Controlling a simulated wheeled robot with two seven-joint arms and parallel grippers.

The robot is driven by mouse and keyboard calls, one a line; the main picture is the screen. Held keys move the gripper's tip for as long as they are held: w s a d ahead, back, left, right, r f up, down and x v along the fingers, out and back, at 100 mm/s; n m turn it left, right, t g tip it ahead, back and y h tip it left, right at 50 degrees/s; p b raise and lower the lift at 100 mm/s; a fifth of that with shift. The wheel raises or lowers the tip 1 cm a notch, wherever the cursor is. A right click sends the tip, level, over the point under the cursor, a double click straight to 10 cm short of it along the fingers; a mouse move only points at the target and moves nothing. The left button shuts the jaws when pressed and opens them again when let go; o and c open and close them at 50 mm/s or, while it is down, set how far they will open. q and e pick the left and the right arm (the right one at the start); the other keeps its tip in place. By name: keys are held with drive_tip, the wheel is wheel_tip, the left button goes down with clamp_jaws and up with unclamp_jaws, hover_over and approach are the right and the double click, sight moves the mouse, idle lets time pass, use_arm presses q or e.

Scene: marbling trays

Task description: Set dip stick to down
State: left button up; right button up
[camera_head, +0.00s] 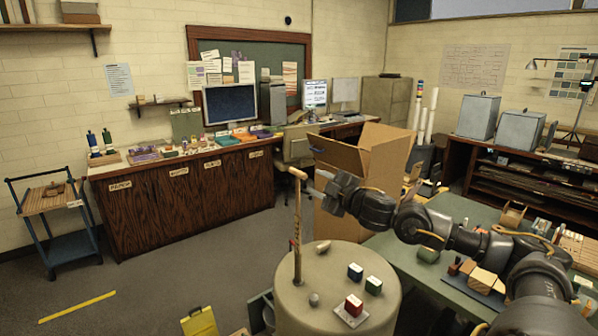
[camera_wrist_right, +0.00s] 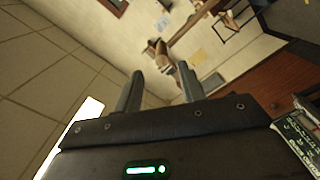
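The dip stick (camera_head: 297,225) is a thin brown rod with a short crosswise handle at its top. It stands upright, raised well above the top of a pale round drum (camera_head: 330,320). My right gripper (camera_head: 314,184) is just right of the rod, close under the handle. In the right wrist view its two fingers (camera_wrist_right: 160,80) are apart with nothing between them. A brown piece, seemingly the handle (camera_wrist_right: 157,47), shows just past the fingertips. Whether the gripper touches the stick I cannot tell. My left gripper is not in view.
On the drum lie a red block (camera_head: 354,305), two green-sided blocks (camera_head: 355,271), a grey stone (camera_head: 314,299) and a pale oblong piece (camera_head: 323,246). An open cardboard box (camera_head: 383,150) stands behind my right arm. A green table (camera_head: 463,217) with blocks is at right.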

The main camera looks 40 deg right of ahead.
sight(307, 177)
drive_tip(key=w+p, duration=0.3)
drive_tip(key=w, duration=0.4)
drive_tip(key=shift+w+r+p, duration=0.15)
drive_tip(key=shift+w+p, duration=0.2)
drive_tip(key=shift+w, duration=0.65)
drive_tip(key=shift+c, duration=0.2)
clamp_jaws()
